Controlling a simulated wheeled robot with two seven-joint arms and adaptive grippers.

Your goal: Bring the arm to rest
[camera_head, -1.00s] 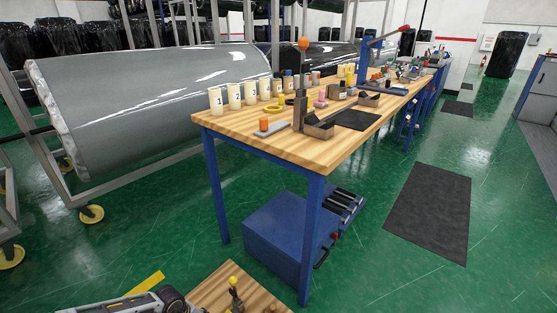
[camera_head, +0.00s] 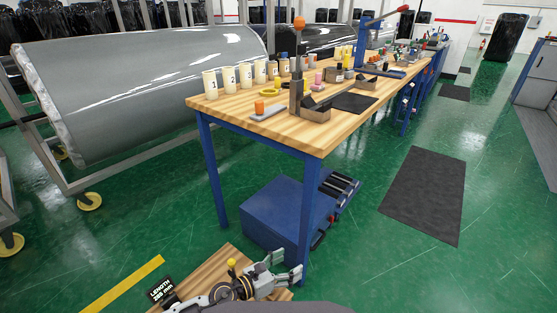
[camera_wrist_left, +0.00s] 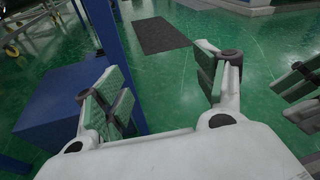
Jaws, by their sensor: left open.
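My left gripper (camera_head: 287,266) is at the bottom middle of the head view, over the near wooden surface and in front of the workbench. Its two fingers are spread with nothing between them. In the left wrist view the same gripper (camera_wrist_left: 163,72) shows both green-padded fingers wide apart, with a blue bench leg and green floor beyond. At the right edge of that view, part of what looks like my right gripper (camera_wrist_left: 303,92) shows, cut off by the frame, its opening unclear. It does not show clearly in the head view.
The workbench (camera_head: 300,132) carries numbered cups, small parts and a lever tool. A blue cabinet (camera_head: 280,212) stands under it. A near wooden surface (camera_head: 218,264) holds a black length sign (camera_head: 161,289). A big grey wrapped roll (camera_head: 145,90) is at left.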

